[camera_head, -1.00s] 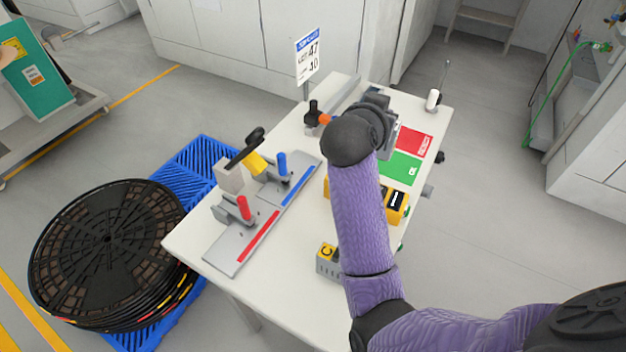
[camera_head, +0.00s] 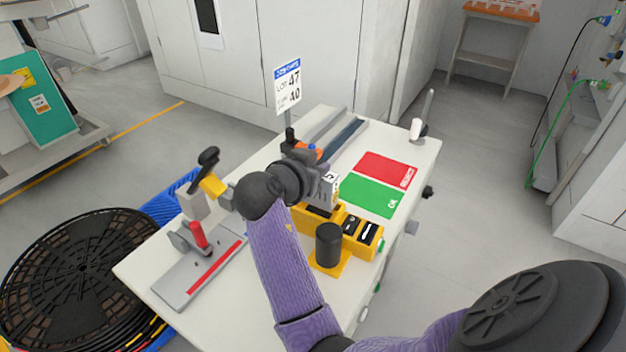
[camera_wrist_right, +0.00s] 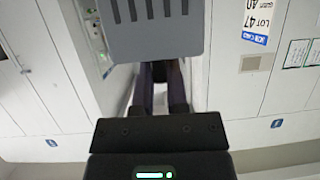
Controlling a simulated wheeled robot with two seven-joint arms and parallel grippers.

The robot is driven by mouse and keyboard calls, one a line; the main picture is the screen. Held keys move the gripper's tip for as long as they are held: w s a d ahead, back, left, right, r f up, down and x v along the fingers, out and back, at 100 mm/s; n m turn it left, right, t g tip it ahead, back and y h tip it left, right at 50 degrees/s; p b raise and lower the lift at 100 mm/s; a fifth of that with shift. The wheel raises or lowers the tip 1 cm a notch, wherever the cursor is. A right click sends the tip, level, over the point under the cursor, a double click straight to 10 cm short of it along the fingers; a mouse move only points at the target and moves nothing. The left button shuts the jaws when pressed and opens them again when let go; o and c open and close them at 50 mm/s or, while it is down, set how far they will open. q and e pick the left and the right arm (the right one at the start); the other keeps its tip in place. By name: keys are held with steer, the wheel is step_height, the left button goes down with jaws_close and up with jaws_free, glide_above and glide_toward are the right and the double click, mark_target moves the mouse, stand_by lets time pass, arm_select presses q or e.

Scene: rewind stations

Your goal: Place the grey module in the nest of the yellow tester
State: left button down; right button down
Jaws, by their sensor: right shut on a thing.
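My right gripper (camera_head: 312,178) is shut on the grey module (camera_head: 327,191), which has a white label with a dark letter. The module hangs just above the back left part of the yellow tester (camera_head: 361,246). A dark recess (camera_head: 318,212), apparently the nest, shows below it in part. I cannot tell whether the module touches the tester. In the right wrist view the module's grey slotted face (camera_wrist_right: 155,38) fills the top centre, beyond my gripper (camera_wrist_right: 158,95). My left gripper is not in view.
A black cylinder (camera_head: 329,243) stands on a yellow base at the tester's front. Green (camera_head: 372,196) and red (camera_head: 388,168) mats lie behind. A grey fixture with a red bar (camera_head: 205,275) is at left. A sign (camera_head: 288,85) and an orange-black item (camera_head: 306,151) are at the back.

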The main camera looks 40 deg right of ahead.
mark_target(326, 200)
step_height(326, 200, down, 3)
steer(key=shift+r, duration=0.2)
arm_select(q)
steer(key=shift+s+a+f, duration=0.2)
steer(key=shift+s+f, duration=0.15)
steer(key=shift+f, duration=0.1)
arm_select(e)
steer(key=shift+r, duration=0.1)
steer(key=c, duration=1.1)
jaws_free()
steer(key=shift+f+b, duration=0.2)
steer(key=shift+b, duration=0.1)
steer(key=o, duration=0.4)
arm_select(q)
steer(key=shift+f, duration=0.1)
arm_select(e)
steer(key=shift+o, duration=0.2)
steer(key=shift+r, duration=0.15)
